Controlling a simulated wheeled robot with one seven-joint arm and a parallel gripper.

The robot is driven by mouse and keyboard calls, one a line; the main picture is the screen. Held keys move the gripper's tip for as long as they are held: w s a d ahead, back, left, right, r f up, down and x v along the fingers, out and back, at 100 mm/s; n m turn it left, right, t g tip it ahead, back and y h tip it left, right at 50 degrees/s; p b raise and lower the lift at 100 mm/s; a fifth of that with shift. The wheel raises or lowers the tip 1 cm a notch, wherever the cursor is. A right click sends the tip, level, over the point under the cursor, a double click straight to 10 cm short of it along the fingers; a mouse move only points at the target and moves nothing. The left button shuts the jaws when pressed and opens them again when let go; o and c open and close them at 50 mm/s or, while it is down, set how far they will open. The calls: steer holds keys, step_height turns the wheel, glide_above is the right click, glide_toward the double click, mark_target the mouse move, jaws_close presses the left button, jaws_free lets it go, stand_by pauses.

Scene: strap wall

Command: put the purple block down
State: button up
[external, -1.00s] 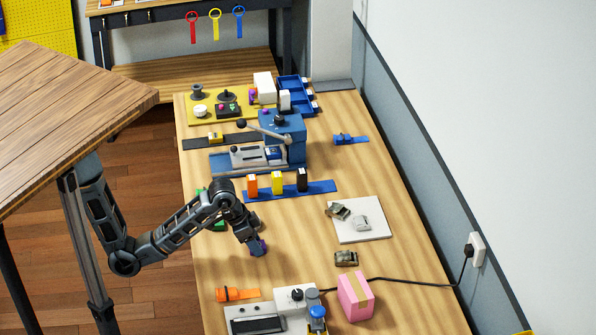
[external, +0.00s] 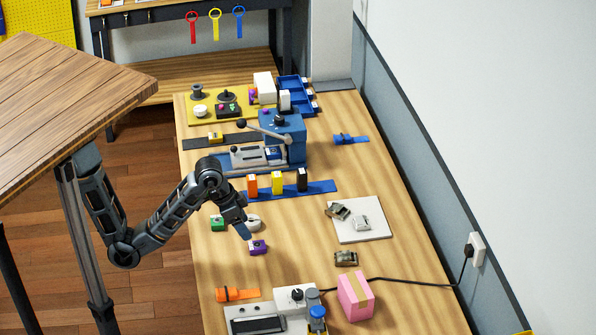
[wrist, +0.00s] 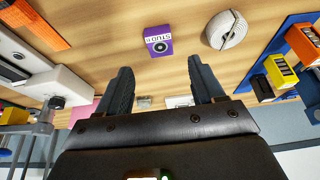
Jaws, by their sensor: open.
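The purple block (external: 258,247) rests on the wooden workbench, in front of and slightly right of my gripper. In the wrist view the purple block (wrist: 158,41) shows a white label strip and a round dark mark, and lies beyond the fingertips, apart from them. My gripper (external: 244,231) is just above and to the left of the block. In the wrist view its two fingers (wrist: 160,88) are spread wide with nothing held between them.
A blue strip (external: 318,188) carries orange, yellow and black blocks. An orange strap (external: 238,295), a pink box (external: 355,296) and a white board (external: 373,233) stand around. Bare wood lies right of the block.

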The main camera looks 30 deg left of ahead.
steer(key=shift+p+v, duration=1.7)
steer(key=shift+v, duration=0.3)
